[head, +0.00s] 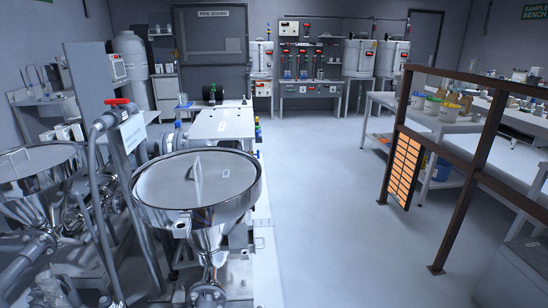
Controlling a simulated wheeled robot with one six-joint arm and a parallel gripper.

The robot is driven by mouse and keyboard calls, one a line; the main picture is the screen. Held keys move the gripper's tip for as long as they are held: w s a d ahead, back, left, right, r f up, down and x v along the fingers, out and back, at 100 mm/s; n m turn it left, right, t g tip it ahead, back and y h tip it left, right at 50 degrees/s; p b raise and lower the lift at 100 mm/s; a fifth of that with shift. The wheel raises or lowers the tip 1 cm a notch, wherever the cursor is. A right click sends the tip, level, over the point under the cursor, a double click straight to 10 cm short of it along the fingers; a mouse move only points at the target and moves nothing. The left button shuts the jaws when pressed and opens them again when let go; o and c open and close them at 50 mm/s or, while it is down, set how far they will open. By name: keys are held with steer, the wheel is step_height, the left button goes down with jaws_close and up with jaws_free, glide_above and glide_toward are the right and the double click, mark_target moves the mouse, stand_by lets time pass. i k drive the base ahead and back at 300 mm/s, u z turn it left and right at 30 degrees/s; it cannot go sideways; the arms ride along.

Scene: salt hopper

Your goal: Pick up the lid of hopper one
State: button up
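Two steel hoppers show in the head view. The nearer one, at centre left, has a funnel body (210,232) and a round, flat lid (165,187) with an upright bar handle (198,175). The lid sits level inside the rim. The other hopper (38,205) is at the left edge, partly cut off, and has a similar lid (45,158) with a small handle. I cannot read which of them is hopper one. My gripper is not in view.
A post with a pale sign (133,131) and a red valve handle (118,102) stands between the hoppers, with grey pipes. A white-topped bench (222,122) lies behind. Clear floor (330,210) extends to the right, up to a brown railing (472,165) with an orange panel (404,170).

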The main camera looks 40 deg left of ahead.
mark_target(195, 180)
steer(key=u, duration=0.2)
steer(key=i, duration=1.2)
steer(key=u, duration=1.4)
steer(key=i, duration=0.85)
steer(key=u, duration=1.1)
steer(key=i, duration=0.2)
steer(key=u, duration=0.15)
